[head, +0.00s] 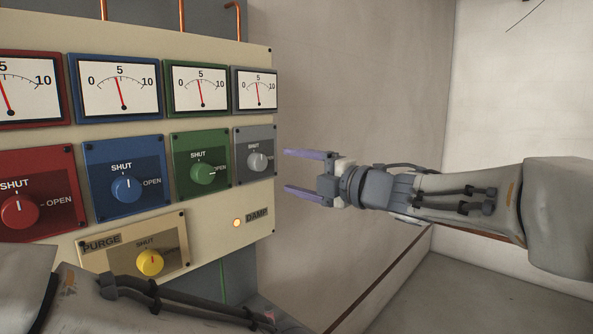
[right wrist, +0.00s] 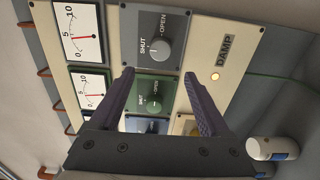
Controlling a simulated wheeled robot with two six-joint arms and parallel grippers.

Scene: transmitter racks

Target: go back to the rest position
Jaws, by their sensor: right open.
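My right gripper (head: 303,173) is open and empty, just right of the panel's right edge in the head view, level with the grey knob (head: 257,162). A gap shows between its fingertips and the panel. In the right wrist view the two purple fingers (right wrist: 158,85) stand apart, with the green knob (right wrist: 152,107) seen between them. The grey knob also shows there (right wrist: 160,48), its mark toward SHUT. The green knob's mark points toward OPEN. My left arm crosses the bottom of the head view; its gripper is out of sight.
The cream panel (head: 257,205) also carries a red knob (head: 20,211), a blue knob (head: 126,189), a yellow PURGE knob (head: 150,262) and a lit DAMP lamp (head: 237,223). Gauges line its top. Open room lies right of the panel, before the wall (head: 350,80).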

